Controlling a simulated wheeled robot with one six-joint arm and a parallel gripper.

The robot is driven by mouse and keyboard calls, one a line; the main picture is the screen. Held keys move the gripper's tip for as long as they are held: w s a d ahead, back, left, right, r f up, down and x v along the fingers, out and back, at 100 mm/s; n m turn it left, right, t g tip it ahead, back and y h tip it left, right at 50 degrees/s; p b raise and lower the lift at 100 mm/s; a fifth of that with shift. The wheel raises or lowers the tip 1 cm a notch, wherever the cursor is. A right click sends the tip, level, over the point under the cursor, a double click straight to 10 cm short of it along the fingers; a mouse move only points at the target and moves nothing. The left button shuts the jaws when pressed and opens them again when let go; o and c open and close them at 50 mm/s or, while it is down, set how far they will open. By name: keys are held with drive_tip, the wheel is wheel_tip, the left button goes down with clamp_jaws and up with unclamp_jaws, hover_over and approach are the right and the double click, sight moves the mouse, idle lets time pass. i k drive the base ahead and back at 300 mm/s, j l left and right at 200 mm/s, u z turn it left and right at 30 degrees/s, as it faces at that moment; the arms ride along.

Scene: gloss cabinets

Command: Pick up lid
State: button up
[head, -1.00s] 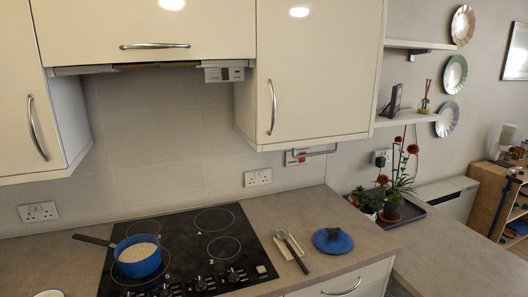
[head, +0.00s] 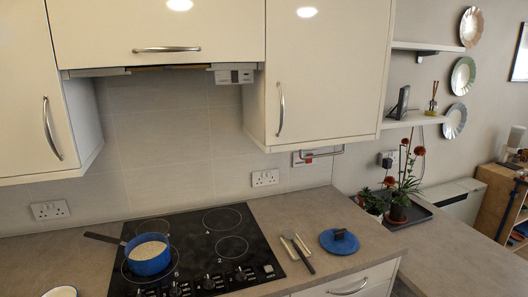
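A round blue lid (head: 339,243) with a dark knob on top lies on the worktop, to the right of the hob. It lies flat, and nothing covers it. A blue pot (head: 148,259) with a dark handle pointing left stands without a lid on the left part of the hob, with pale contents inside. My gripper is not in view, so its state and its distance from the lid do not show.
The black hob (head: 207,263) is left of the lid. A dark utensil (head: 301,257) on a pale rest lies between them. Potted red flowers (head: 397,212) stand on a dark tray behind right. Wall cabinets (head: 320,75) hang above. The right worktop (head: 437,240) is clear.

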sight(336, 241)
drive_tip(key=u, duration=1.3)
drive_tip(key=l+z, duration=0.1)
drive_tip(key=z, duration=1.5)
drive_tip(key=i+l+u, duration=0.3)
drive_tip(key=i+l, duration=0.15)
drive_tip(key=i, duration=0.2)
drive_tip(key=i+l+u, duration=0.25)
drive_tip(key=i+l, duration=0.35)
